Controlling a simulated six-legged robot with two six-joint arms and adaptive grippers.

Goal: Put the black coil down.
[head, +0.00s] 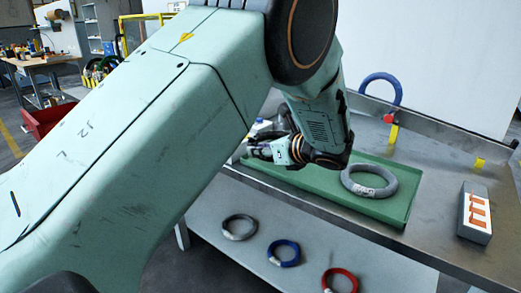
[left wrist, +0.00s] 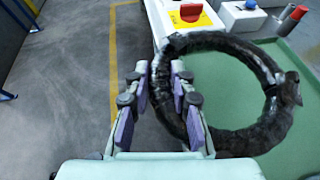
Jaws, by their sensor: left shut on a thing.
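The black coil (left wrist: 262,138) is a thick dark ring in the left wrist view, with its left side between the fingers of my left gripper (left wrist: 160,70). My left gripper is shut on that side of the ring. The ring reaches over the green tray (left wrist: 298,135), and I cannot tell whether it touches it. In the head view my left gripper (head: 262,152) is at the left end of the green tray (head: 310,183). My own arm hides most of the black coil there. My right gripper is not in view.
A grey coil (head: 369,184) lies at the tray's right end. A dark grey coil (head: 239,228), a blue coil (head: 284,254) and a red coil (head: 339,280) lie on the lower shelf. A box with orange marks (head: 475,213) stands right of the tray. A red button (left wrist: 190,12) is behind the ring.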

